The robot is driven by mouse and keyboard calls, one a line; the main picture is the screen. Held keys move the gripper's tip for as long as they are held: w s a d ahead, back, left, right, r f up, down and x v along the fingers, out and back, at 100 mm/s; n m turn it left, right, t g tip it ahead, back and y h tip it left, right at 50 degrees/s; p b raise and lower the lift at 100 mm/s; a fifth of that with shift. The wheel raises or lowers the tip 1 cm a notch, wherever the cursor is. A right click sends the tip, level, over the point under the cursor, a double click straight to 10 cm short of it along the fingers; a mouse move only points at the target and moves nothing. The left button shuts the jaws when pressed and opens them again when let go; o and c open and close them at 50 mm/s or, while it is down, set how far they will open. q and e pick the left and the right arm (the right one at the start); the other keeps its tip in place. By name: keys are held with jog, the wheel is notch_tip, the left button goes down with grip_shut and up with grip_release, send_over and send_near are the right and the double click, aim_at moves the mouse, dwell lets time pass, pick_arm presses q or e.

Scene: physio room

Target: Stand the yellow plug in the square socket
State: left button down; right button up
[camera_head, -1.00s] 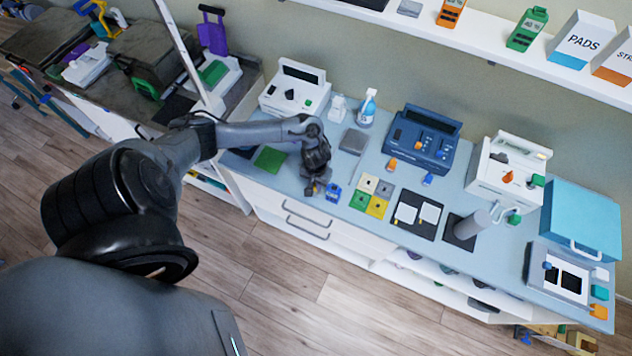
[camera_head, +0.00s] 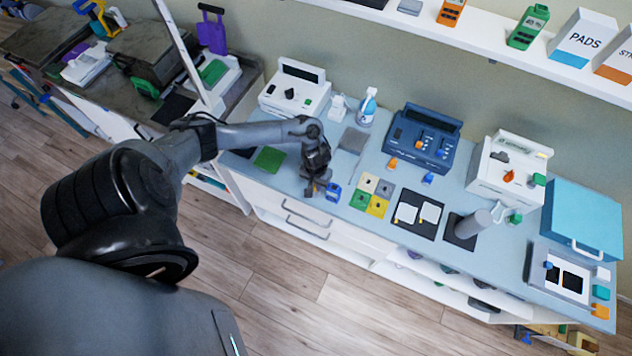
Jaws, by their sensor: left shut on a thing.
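My left gripper (camera_head: 315,189) points down over the front part of the counter, left of a small blue block (camera_head: 333,192). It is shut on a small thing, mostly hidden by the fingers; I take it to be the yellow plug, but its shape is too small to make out. Right of the blue block lies a group of coloured squares with small holes: beige, grey, green (camera_head: 359,199) and yellow (camera_head: 377,206). I cannot tell from here which hole is the square socket. My right gripper is out of view.
A green mat (camera_head: 269,159) lies left of the gripper. A grey pad (camera_head: 353,140) and a spray bottle (camera_head: 367,107) are behind. A dark blue console (camera_head: 424,139), a black tray with white cards (camera_head: 416,226) and a grey cylinder (camera_head: 473,224) stand to the right.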

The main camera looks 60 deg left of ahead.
pick_arm(q)
jog(key=shift+f+b, duration=0.3)
jog(key=shift+f, duration=0.3)
dwell(0.5)
jog(key=c, duration=1)
grip_release()
jog(key=o, duration=0.5)
jog(key=shift+c, duration=0.2)
jog(key=shift+r, duration=0.15)
notch_tip(320, 180, up, 4)
jog(key=p, duration=0.5)
jog(key=shift+p, duration=0.4)
jog(key=shift+r+p, duration=1.4)
jog(key=shift+p, duration=0.4)
